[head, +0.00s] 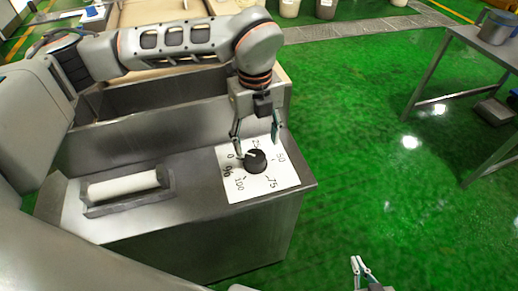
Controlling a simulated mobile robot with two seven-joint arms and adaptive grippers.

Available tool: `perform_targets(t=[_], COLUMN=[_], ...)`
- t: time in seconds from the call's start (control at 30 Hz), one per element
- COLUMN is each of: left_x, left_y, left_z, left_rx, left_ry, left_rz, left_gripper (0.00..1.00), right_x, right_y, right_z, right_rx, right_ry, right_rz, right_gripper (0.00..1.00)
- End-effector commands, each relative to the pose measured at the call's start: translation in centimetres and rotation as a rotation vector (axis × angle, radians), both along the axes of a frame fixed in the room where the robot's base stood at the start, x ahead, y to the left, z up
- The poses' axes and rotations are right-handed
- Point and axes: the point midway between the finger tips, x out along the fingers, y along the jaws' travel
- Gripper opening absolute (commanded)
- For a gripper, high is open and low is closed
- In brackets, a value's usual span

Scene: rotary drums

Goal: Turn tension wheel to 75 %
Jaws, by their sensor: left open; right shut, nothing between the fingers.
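The tension wheel is a small black knob (255,161) on a white dial sheet (284,179), near the right end of the metal counter. The dial has marks 0, 25, 50, 75 and 100 around the knob. My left gripper (256,146) points down over the knob, with its fingers apart on either side. I cannot tell whether the fingers touch the knob. The knob's pointer direction is not clear. My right gripper (361,264) is shut and empty, low in the picture over the green floor, away from the counter.
A white roller (123,186) sits in a grey holder on the counter's left. A metal trough (150,100) lies behind. A metal table (480,45) with a pot (496,26) stands at the upper right. Green floor between is clear.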

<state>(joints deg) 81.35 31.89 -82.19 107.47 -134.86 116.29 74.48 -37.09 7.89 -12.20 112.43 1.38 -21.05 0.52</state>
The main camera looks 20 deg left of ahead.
Motion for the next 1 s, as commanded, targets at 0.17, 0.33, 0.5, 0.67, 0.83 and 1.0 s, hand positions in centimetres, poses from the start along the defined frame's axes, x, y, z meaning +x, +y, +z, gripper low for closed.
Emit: perform_targets(t=[0.17, 0.33, 0.5, 0.67, 0.83, 1.0], left_x=[0.2, 0.1, 0.2, 0.2, 0.2, 0.2], left_y=[0.4, 0.4, 0.3, 0.3, 0.3, 0.3], left_z=[-1.4, -4.1, -6.3, -7.4, -7.6, -7.6], left_rx=[0.014, 0.012, 0.011, 0.010, 0.010, 0.010], left_ry=[-0.004, -0.003, -0.005, -0.005, -0.006, -0.006], left_rz=[0.014, 0.012, 0.011, 0.011, 0.010, 0.010], left_gripper=[0.57, 0.57, 0.57, 0.57, 0.57, 0.47], right_x=[0.0, -0.1, -0.1, -0.1, -0.1, -0.1], right_y=[0.0, -0.1, -0.1, -0.1, -0.1, -0.1], right_z=[0.1, 0.2, 0.3, 0.3, 0.3, 0.3], right_rx=[0.000, -0.001, -0.002, -0.002, -0.002, -0.002], right_ry=[0.001, 0.002, 0.001, 0.001, 0.001, 0.001], right_rz=[0.000, 0.000, 0.001, 0.001, 0.001, 0.001], right_gripper=[0.00, 0.00, 0.00, 0.00, 0.00, 0.00])
